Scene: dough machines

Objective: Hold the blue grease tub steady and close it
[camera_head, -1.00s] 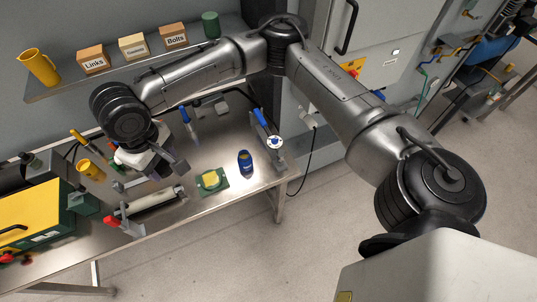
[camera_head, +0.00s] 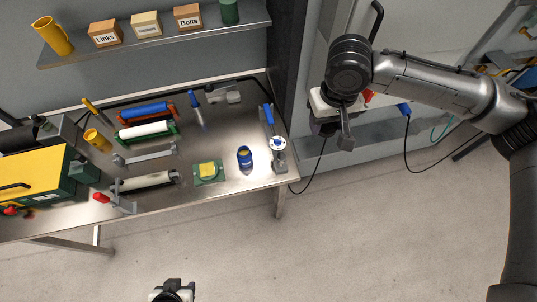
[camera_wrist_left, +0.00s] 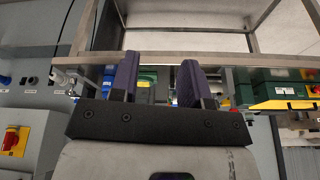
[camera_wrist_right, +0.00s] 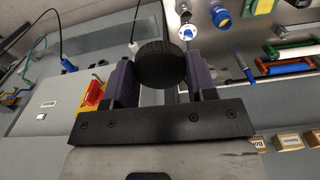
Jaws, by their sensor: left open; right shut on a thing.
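The blue grease tub (camera_head: 245,158) stands upright near the front right of the bench, with no gripper touching it. It also shows at the top of the right wrist view (camera_wrist_right: 221,15). My right gripper (camera_head: 343,132) is to the right of the bench, beside the grey cabinet. In the right wrist view it is shut on a round black ribbed lid (camera_wrist_right: 160,65). My left gripper (camera_head: 174,284) is low in the head view, in front of the bench over the floor. Its fingers are open and empty in the left wrist view (camera_wrist_left: 157,80).
A green pad with a yellow block (camera_head: 208,171) lies left of the tub. A blue-handled tool on a stand (camera_head: 278,150) is close on its right. Rollers (camera_head: 147,130) and a yellow-green machine (camera_head: 35,190) fill the left.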

